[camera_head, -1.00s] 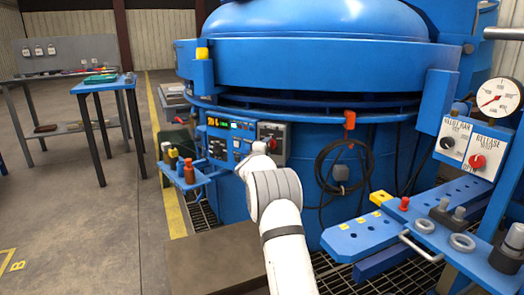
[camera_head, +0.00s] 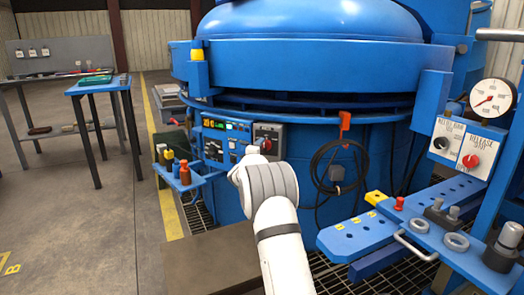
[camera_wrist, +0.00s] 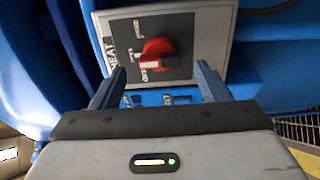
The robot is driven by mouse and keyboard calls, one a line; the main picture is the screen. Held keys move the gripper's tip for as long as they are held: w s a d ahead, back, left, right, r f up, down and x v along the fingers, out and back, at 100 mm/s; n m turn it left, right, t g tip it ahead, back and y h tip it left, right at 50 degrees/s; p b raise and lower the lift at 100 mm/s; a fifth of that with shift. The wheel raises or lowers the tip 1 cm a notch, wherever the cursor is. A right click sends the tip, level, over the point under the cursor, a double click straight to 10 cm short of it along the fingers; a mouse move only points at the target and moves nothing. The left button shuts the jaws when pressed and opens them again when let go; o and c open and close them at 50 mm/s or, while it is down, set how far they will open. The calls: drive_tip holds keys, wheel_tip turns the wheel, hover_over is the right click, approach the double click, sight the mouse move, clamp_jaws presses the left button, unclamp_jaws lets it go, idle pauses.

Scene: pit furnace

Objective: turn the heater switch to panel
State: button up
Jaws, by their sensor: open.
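The heater switch is a red knob (camera_wrist: 158,50) with a pale pointer mark, on a grey plate (camera_wrist: 200,25) lettered HEAT. In the wrist view the plate looks turned on its side. The pale mark faces the lower left, by small lettering; the other position's lettering is too blurred to read surely. My gripper (camera_wrist: 161,72) is open, its two fingers apart below and either side of the knob, holding nothing. Contact with the knob is not visible. In the head view the grey switch box (camera_head: 276,131) sits on the furnace front, and my arm partly hides the area below it.
A blue control panel (camera_head: 213,140) with a lit display is left of the switch. A small blue shelf with bottles (camera_head: 184,174) stands at lower left. A coiled black cable (camera_head: 322,165) hangs on the right. A blue bench with fittings (camera_head: 372,232) fills the right front.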

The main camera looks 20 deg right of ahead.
drive_tip(key=shift+p+v, duration=0.4)
drive_tip(key=shift+v, duration=2.1)
drive_tip(key=shift+d+r, duration=0.1)
drive_tip(key=s+a+r+m+g+y+p, duration=0.1)
drive_tip(key=s+r+m+g+p, duration=0.3)
drive_tip(key=s+r+p, duration=0.7)
drive_tip(key=s+a+r+m+g+p, duration=0.2)
drive_tip(key=s+r+m+g+p, duration=0.15)
drive_tip(key=s+r+p, duration=0.7)
drive_tip(key=s+a+r+g+y+p, duration=0.1)
drive_tip(key=s+a+r+y+p, duration=0.2)
drive_tip(key=s, duration=0.7)
drive_tip(key=s+a+r+m+g+y+p, duration=0.1)
drive_tip(key=s+a+r+y+p, duration=0.3)
drive_tip(key=s+a+r+p, duration=0.2)
drive_tip(key=s+a+r+m+g+y+p, duration=0.1)
drive_tip(key=s+a+r+y+p, duration=0.2)
drive_tip(key=s+a+p, duration=0.5)
drive_tip(key=s+a+r, duration=0.1)
drive_tip(key=s, duration=0.5)
drive_tip(key=shift+s+a+r+y, duration=0.15)
drive_tip(key=shift+a+y, duration=0.15)
drive_tip(key=shift+y, duration=0.1)
